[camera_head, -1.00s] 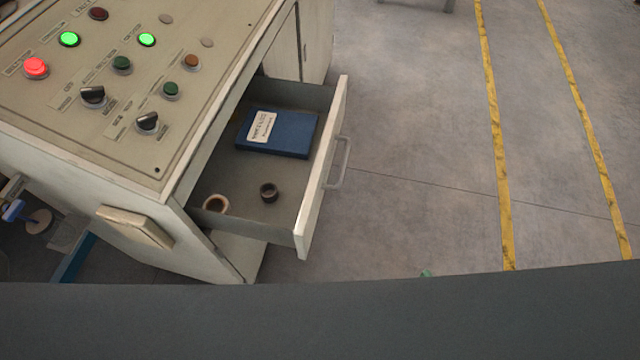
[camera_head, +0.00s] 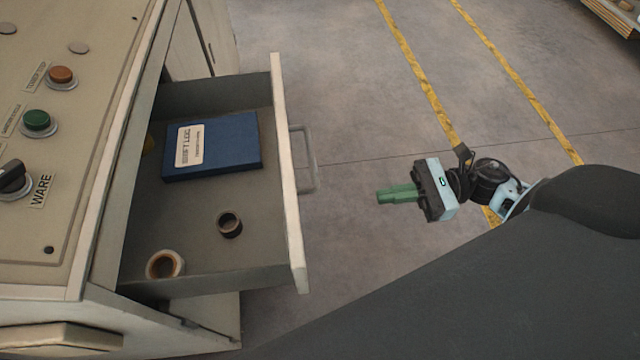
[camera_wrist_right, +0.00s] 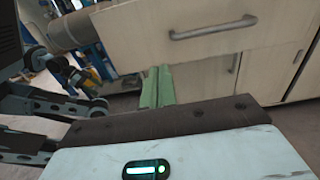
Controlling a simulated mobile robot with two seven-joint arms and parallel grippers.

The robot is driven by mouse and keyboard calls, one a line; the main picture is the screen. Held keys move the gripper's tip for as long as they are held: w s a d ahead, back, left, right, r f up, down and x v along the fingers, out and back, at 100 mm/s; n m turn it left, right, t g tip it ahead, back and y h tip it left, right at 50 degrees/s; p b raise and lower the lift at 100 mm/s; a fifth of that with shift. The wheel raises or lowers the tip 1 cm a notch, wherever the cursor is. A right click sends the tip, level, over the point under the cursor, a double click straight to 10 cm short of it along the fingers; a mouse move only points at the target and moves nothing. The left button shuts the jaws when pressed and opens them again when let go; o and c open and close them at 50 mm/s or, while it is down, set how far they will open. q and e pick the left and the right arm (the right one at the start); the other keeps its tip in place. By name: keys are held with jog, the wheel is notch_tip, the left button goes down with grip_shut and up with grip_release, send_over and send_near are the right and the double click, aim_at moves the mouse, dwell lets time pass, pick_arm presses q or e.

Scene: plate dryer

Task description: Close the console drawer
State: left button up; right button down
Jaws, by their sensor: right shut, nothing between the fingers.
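The console drawer (camera_head: 292,190) stands pulled out from the console (camera_head: 75,120). Its front panel faces right and carries a grey bar handle (camera_head: 313,160). In the right wrist view the handle (camera_wrist_right: 213,28) shows on a pale front panel (camera_wrist_right: 150,38). My right gripper (camera_head: 380,195), with green fingers, is shut and empty. It is to the right of the drawer front, apart from it, pointing toward it. The fingers also show in the right wrist view (camera_wrist_right: 157,87).
The drawer holds a blue book (camera_head: 212,145), a dark ring (camera_head: 229,224) and a tan ring (camera_head: 165,264). The console top has buttons and knobs. Open grey floor (camera_head: 360,110) with yellow lines lies right of the drawer.

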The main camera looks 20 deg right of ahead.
pick_arm(q)
jog(key=shift+p+v, duration=1)
jog(key=shift+p, duration=0.15)
pick_arm(e)
jog(key=x, duration=1.4)
pick_arm(q)
jog(key=shift+w+d, duration=0.1)
jog(key=shift+d, duration=0.05)
pick_arm(e)
jog(key=shift+a, duration=0.1)
jog(key=b, duration=0.4)
send_over(185, 237)
jog(key=shift+d+f, duration=0.1)
jog(key=shift+d, duration=0.1)
jog(key=shift+a, duration=0.25)
pick_arm(q)
jog(key=f, duration=0.1)
jog(key=w+f, duration=0.1)
jog(key=f, duration=0.1)
jog(key=shift+f, duration=0.2)
pick_arm(e)
jog(key=shift+a, duration=0.1)
pick_arm(q)
jog(key=shift+s+f, duration=0.1)
